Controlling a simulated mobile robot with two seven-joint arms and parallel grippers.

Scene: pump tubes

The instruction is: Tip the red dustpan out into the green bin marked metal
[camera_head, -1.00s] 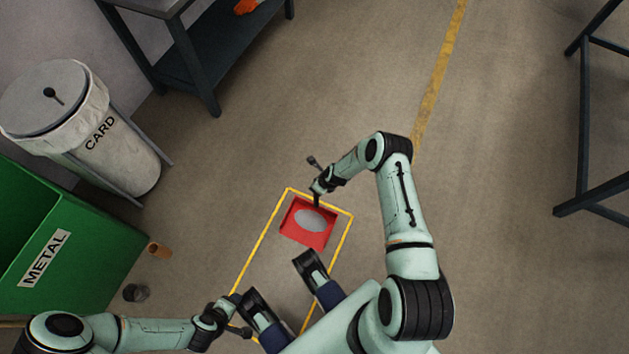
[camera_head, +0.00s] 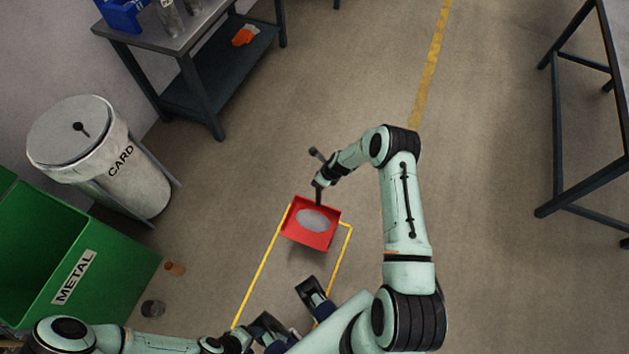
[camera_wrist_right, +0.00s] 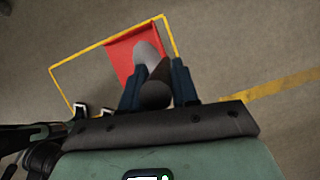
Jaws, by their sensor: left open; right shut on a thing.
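The red dustpan (camera_head: 296,236) is near the middle of the head view, roughly level, with a pale grey oval patch in its pan. A shadow on the floor below it suggests that it is raised. My right gripper (camera_head: 318,186) is shut on its upright dark handle; the right wrist view shows the handle (camera_wrist_right: 157,94) between the fingers. The green bin (camera_head: 112,262) marked METAL stands at the left, open at the top, well away from the dustpan. My left gripper (camera_head: 240,338) is open and empty at the bottom edge, partly cut off.
A white CARD bin (camera_head: 150,185) with a lid stands behind the green bin. A brown can (camera_head: 175,268) and a dark can (camera_head: 152,308) are on the floor by the green bin. Benches stand at upper left and right.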

